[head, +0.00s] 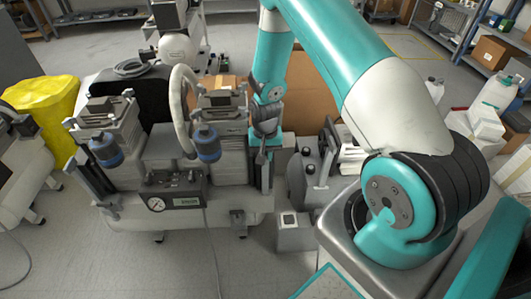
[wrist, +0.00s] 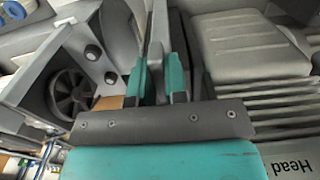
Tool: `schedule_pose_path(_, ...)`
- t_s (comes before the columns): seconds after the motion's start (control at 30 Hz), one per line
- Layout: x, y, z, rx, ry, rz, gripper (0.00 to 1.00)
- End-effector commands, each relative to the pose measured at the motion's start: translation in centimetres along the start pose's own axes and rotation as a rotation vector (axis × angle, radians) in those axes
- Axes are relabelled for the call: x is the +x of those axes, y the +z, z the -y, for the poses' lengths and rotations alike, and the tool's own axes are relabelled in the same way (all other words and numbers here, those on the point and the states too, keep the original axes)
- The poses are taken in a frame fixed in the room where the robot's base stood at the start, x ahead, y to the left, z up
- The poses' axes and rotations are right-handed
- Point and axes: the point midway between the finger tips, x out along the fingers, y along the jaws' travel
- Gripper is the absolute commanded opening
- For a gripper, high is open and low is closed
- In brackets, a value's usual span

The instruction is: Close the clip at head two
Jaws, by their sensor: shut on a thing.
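My gripper (head: 262,148) is at the right side of the compressor's right-hand head (head: 221,140). In the wrist view, my gripper's teal fingers (wrist: 159,82) are shut on a narrow grey upright piece, which looks like the clip (wrist: 158,40). The ribbed head casing (wrist: 250,50) is just right of the fingers, with a label (wrist: 291,165) reading "Head"; its number is cut off. The exact contact and the clip's far end are hidden by the fingers and mounting plate.
A grey unit (head: 312,175) stands close on the right. Cardboard boxes (head: 310,95) are behind.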

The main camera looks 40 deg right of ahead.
Motion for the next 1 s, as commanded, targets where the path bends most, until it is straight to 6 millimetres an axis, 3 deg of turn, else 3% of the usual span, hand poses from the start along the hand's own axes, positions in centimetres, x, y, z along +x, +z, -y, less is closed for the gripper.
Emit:
schedule_pose_path(0.47,-0.1,-0.1,0.0,0.015,-0.001,-0.001,0.00)
schedule_pose_path(0.5,-0.1,-0.1,0.0,0.015,-0.001,-0.001,0.18)
schedule_pose_path(0.6,-0.1,-0.1,0.0,0.014,-0.001,-0.001,0.39)
schedule_pose_path(0.87,-0.1,0.0,0.0,0.014,0.000,-0.001,0.39)
schedule_pose_path(1.0,-1.1,-0.1,0.0,0.013,-0.001,-0.002,0.39)
